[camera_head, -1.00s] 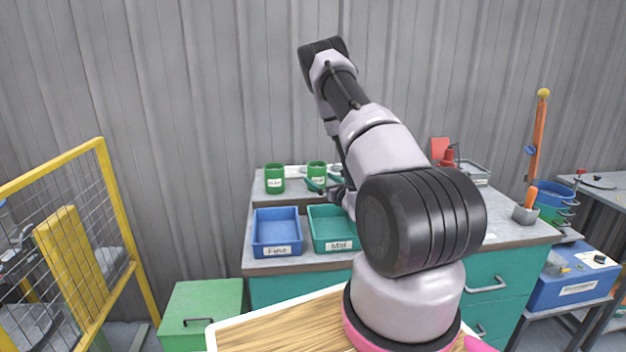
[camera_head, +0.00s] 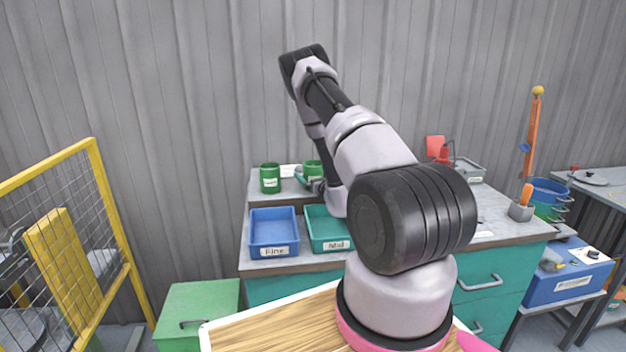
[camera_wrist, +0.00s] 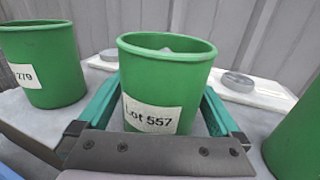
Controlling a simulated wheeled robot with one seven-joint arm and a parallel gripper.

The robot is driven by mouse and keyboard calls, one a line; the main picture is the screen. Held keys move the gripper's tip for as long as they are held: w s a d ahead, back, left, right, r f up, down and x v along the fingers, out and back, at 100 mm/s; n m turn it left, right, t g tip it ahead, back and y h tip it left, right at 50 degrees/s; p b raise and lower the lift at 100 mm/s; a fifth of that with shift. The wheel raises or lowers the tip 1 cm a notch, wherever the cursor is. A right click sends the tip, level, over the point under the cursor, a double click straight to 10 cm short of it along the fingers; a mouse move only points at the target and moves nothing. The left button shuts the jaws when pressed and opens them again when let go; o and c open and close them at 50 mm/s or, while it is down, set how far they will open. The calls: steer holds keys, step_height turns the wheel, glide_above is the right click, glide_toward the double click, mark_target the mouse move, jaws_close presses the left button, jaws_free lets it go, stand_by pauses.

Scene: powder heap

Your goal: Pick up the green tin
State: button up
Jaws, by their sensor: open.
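A green tin with the label "Lot 557" (camera_wrist: 160,85) stands upright in the middle of the wrist view. It also shows in the head view (camera_head: 313,168), partly hidden by my gripper. My gripper (camera_wrist: 158,92) is open, with one teal finger on each side of this tin. I cannot tell whether the fingers touch it. In the head view my gripper (camera_head: 308,179) is small and partly behind my arm. A second green tin (camera_wrist: 42,60), with a label ending in "779", stands to the left, and in the head view (camera_head: 270,178) too.
Another green surface, perhaps a third tin (camera_wrist: 298,140), is cut off at the right edge of the wrist view. A blue tray marked "Fine" (camera_head: 273,225) and a teal tray marked "Mid" (camera_head: 328,243) stand in front. A corrugated wall (camera_head: 180,100) is close behind.

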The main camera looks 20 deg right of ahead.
steer(key=shift+w, duration=0.8)
steer(key=c, duration=1.3)
steer(key=shift+c, duration=0.9)
steer(key=shift+r, duration=0.1)
steer(key=shift+r, duration=0.1)
